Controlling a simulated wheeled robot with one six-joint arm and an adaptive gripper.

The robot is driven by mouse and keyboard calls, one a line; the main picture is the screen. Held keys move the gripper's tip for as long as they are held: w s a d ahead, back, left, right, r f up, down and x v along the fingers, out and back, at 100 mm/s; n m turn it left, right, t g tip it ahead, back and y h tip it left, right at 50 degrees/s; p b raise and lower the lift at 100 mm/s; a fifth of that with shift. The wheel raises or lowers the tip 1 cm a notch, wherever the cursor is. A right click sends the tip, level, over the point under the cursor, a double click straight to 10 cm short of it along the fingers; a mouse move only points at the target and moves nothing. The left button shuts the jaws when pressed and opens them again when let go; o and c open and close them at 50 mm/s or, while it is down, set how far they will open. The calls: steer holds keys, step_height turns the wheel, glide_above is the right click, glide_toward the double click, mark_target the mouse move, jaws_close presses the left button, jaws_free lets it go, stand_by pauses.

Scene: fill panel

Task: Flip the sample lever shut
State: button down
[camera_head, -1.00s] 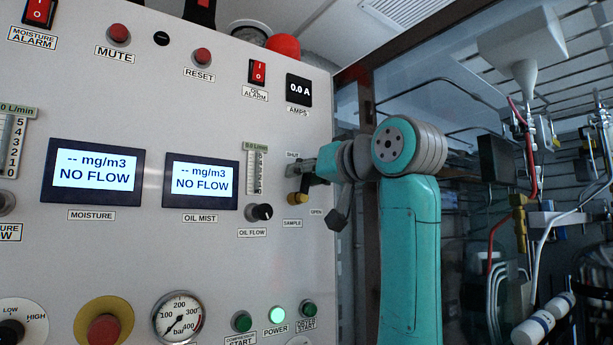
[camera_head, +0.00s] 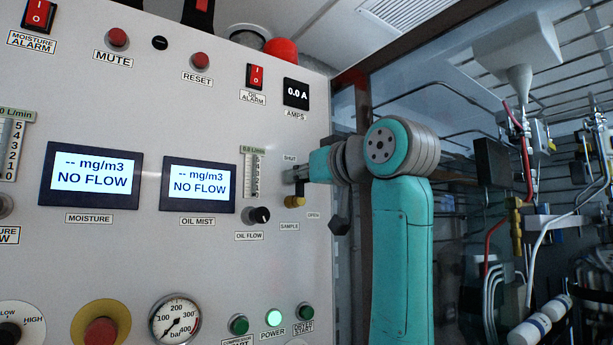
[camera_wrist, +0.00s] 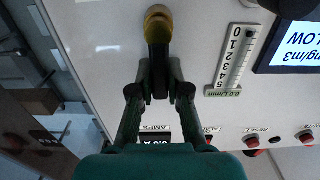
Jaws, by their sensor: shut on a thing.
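The sample lever has a yellow hub (camera_head: 294,202) on the panel above the SAMPLE label (camera_head: 290,226). Its black handle points up from the hub, toward the SHUT label (camera_head: 289,158); the OPEN label (camera_head: 313,215) is at the lower right. In the wrist view, which is upside down, the lever's black handle (camera_wrist: 158,55) runs from the yellow hub to between the fingers. My gripper (camera_wrist: 159,92) is closed around the handle's end, with a finger on each side. In the head view my gripper (camera_head: 299,176) is just above the hub, its fingertips partly hidden.
The oil flow knob (camera_head: 260,215) and flow scale (camera_head: 252,176) are close on the left. The oil mist display (camera_head: 199,186) is farther left. The amps meter (camera_head: 296,93) is above. The panel's right edge is near my arm, with pipework beyond.

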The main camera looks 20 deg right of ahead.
steer(key=c, duration=1.1)
jaws_free()
steer(key=shift+w, duration=0.1)
steer(key=v, duration=1.2)
steer(key=shift+d+r, duration=0.1)
steer(key=shift+d, duration=0.05)
